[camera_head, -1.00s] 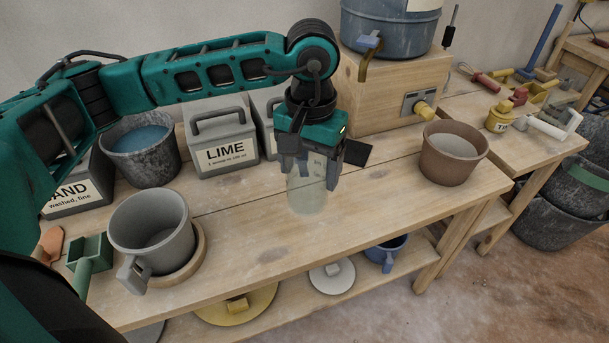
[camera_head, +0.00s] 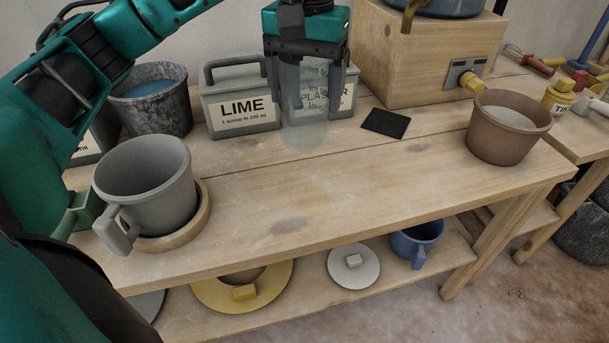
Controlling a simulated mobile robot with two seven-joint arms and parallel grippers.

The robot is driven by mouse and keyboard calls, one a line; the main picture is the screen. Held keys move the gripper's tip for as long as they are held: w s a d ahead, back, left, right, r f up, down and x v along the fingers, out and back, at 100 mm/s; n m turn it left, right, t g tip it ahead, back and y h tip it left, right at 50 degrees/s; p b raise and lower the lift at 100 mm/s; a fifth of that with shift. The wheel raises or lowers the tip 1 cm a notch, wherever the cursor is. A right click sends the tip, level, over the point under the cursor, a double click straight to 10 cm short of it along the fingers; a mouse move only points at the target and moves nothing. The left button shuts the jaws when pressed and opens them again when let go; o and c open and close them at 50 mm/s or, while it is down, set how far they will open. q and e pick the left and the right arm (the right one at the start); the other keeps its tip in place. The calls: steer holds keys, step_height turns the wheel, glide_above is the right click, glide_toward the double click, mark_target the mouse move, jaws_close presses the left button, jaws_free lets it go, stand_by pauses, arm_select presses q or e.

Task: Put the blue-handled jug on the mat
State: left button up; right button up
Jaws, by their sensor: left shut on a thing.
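My left gripper (camera_head: 306,92) points down, shut on a clear graduated vessel (camera_head: 305,125). No blue handle shows on this vessel; part of it is hidden by the gripper. Its base appears to be above the bench, though the exact gap is hard to tell. The mat, a small black square (camera_head: 386,123), lies bare on the bench to the right of the vessel. A blue jug with a blue handle (camera_head: 415,240) stands on the lower shelf, partly under the bench top. My right gripper is not in view.
A LIME box (camera_head: 240,107) and a PLASTER box (camera_head: 343,97) stand behind the vessel. A grey mug (camera_head: 145,190) sits on a round wooden board (camera_head: 203,215) at left. A brown pot (camera_head: 508,130) stands at right. The bench's front middle is clear.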

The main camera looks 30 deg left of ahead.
mark_target(305, 136)
arm_select(q)
step_height(305, 136, down, 8)
steer(key=shift+f+b, duration=0.2)
steer(key=shift+b, duration=0.5)
step_height(305, 136, down, 5)
steer(key=shift+f+b, duration=0.15)
steer(key=shift+b, duration=0.4)
steer(key=shift+f, duration=0.15)
steer(key=o, duration=1.1)
steer(key=shift+c, duration=0.2)
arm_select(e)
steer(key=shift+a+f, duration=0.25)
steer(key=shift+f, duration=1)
